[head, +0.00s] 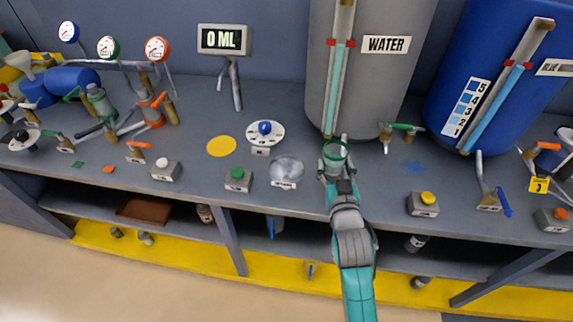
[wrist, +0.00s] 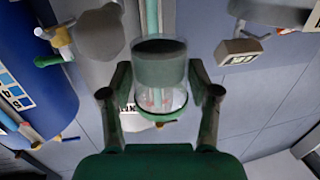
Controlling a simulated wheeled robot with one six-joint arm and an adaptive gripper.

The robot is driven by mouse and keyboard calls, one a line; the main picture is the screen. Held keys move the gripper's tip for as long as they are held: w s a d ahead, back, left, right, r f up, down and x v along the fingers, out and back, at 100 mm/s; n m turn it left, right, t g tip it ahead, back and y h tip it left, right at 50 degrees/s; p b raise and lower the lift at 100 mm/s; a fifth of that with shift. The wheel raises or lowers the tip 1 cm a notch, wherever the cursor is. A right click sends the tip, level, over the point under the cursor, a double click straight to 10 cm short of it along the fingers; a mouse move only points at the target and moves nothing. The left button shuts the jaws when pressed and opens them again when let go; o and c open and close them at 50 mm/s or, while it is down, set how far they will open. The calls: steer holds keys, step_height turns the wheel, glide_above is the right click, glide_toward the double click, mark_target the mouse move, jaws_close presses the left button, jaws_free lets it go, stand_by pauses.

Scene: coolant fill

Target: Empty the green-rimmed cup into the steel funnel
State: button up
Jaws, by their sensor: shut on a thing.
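The clear green-rimmed cup (head: 336,150) is in my gripper (head: 338,178), whose fingers are shut on its sides. In the head view it looks upright, in front of the grey water tank. In the wrist view, which looks upside down, the cup (wrist: 160,75) sits between the two dark fingers (wrist: 160,92). Its green rim is low in that picture and its dark base is at the top. I cannot tell how much liquid it holds. The steel funnel (head: 286,171) is left of the cup near the counter's front edge, apart from it.
The display (head: 223,39) reads 0 ML. A white disc with a blue knob (head: 265,130) stands behind the funnel, and a green-button box (head: 237,178) is left of it. The grey water tank (head: 325,60) is behind the cup. A yellow-button box (head: 423,203) stands to the right.

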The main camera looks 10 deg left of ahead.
steer(key=shift+a+f, duration=0.1)
steer(key=shift+a+f+n+g+h, duration=0.15)
steer(key=shift+a+n, duration=0.4)
steer(key=shift+n, duration=0.4)
steer(key=shift+a+r+n+g+h, duration=0.1)
steer(key=shift+a+n+h, duration=0.1)
steer(key=shift+a+n, duration=0.55)
steer(key=shift+a+f+n+g+h, duration=0.15)
steer(key=shift+a+n, duration=0.25)
steer(key=shift+n, duration=0.7)
steer(key=shift+a+r+n, duration=0.35)
steer(key=shift+a+n, duration=0.15)
steer(key=shift+a+r+n+h, duration=0.15)
steer(key=shift+r+n+h, duration=0.25)
steer(key=shift+n, duration=0.3)
steer(key=shift+f+n+p, duration=0.3)
steer(key=shift+n, duration=0.4)
steer(key=shift+r+n+g+h, duration=0.3)
steer(key=shift+r+n+h, duration=0.1)
steer(key=shift+n, duration=0.4)
steer(key=shift+a+f+n, duration=0.2)
steer(key=shift+f+n, duration=0.1)
steer(key=shift+n, duration=0.4)
stand_by(0.8)
steer(key=shift+a+r+n+h, duration=0.25)
steer(key=shift+a+n+h, duration=0.15)
steer(key=shift+a, duration=0.05)
stand_by(0.4)
